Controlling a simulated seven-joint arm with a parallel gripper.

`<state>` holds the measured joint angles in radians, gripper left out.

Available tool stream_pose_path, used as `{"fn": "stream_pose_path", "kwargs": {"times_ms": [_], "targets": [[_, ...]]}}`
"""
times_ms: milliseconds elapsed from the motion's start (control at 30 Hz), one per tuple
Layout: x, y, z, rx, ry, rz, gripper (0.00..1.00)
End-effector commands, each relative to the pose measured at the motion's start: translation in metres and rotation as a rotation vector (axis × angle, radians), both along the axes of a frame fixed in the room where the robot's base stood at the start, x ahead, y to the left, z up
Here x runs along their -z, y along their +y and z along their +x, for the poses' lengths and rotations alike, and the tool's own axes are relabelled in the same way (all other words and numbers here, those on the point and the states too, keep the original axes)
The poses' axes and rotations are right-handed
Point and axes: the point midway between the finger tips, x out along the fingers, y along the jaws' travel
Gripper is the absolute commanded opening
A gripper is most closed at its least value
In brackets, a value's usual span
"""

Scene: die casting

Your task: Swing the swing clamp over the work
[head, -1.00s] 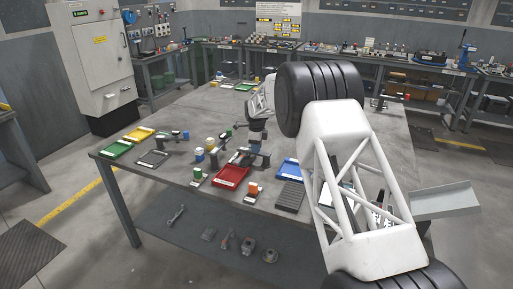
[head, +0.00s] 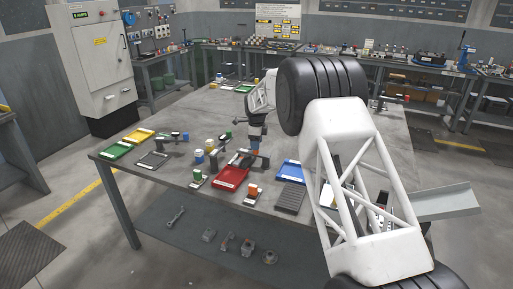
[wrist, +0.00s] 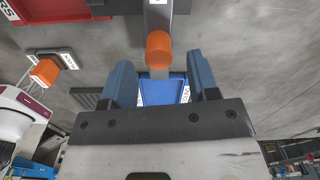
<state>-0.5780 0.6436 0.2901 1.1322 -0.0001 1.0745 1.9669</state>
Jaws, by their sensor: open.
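In the wrist view, my gripper (wrist: 162,85) has two blue fingers, spread apart. An orange round knob (wrist: 158,50) shows between and just beyond them, at the end of a dark grey bar (wrist: 158,17) with a white label. This bar looks like the swing clamp's arm. No finger visibly touches the knob. In the head view, my gripper (head: 255,145) points down over the middle of the table, behind the red tray. The dark clamp fixture (head: 262,160) is small there and partly hidden by the gripper. I cannot tell what work lies under it.
A red tray (head: 230,178) is in front of the fixture and a blue tray (head: 290,172) to its right. An orange block (head: 253,190) stands on a labelled base near the front edge. The back of the table is mostly clear.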

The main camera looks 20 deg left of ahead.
Motion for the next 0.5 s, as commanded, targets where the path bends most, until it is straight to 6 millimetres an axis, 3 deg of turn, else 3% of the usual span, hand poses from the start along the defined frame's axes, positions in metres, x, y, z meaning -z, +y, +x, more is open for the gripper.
{"fn": "stream_pose_path", "kwargs": {"times_ms": [300, 500], "targets": [[-0.037, 0.000, 0.000, 0.000, 0.000, 0.000, 0.55], [-0.048, 0.000, 0.000, 0.000, 0.000, 0.000, 0.55]]}}
